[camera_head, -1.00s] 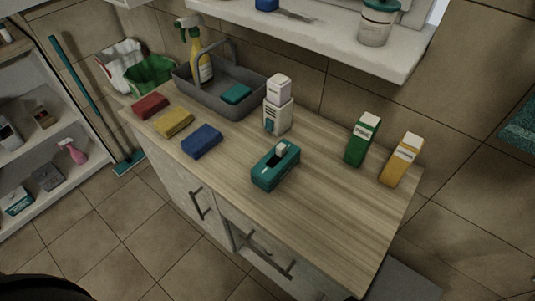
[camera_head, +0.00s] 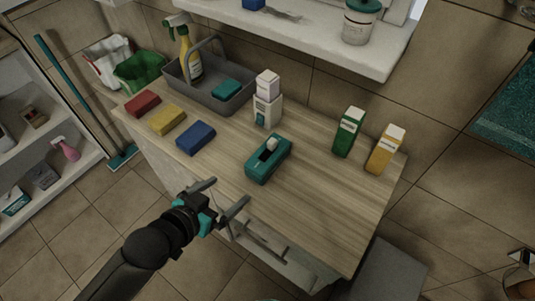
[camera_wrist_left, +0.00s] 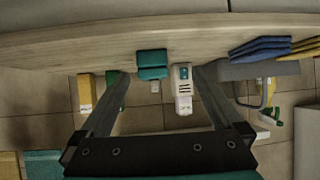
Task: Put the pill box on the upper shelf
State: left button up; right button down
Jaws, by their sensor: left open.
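A small white box (camera_head: 267,83) rests on a larger white box-shaped item with a teal mark (camera_head: 266,110), at the back of the wooden counter. The small box is probably the pill box; its print is too small to read. Both also show inverted in the left wrist view, the small box (camera_wrist_left: 184,105) and the larger item (camera_wrist_left: 182,76). The white upper shelf (camera_head: 310,42) is on the wall above the counter. My left gripper (camera_head: 223,194) is open and empty by the counter's front edge, apart from the boxes. My right gripper is not seen.
Green (camera_head: 348,132) and yellow (camera_head: 386,150) cartons are to the right. Blue (camera_head: 196,138), yellow and red sponges and a grey caddy (camera_head: 215,95) are left. A lidded jar (camera_head: 359,22) occupies the shelf.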

pick_arm(q)
notch_tip(320, 180, up, 3)
jog(key=w+d+m+t+h, duration=0.1)
jog(key=h, duration=0.1)
jog(key=b, duration=0.2)
send_near(267, 154)
jog(key=x, duration=0.5)
jog(key=shift+w+a, duration=0.1)
jog(key=shift+w, duration=0.2)
jog(key=shift+b+x, duration=0.55)
jog(key=shift+x, duration=2.1)
jog(key=shift+s+f, duration=0.1)
jog(key=shift+s, duration=0.05)
jog(key=c, duration=1.4)
jog(key=shift+c, duration=0.8)
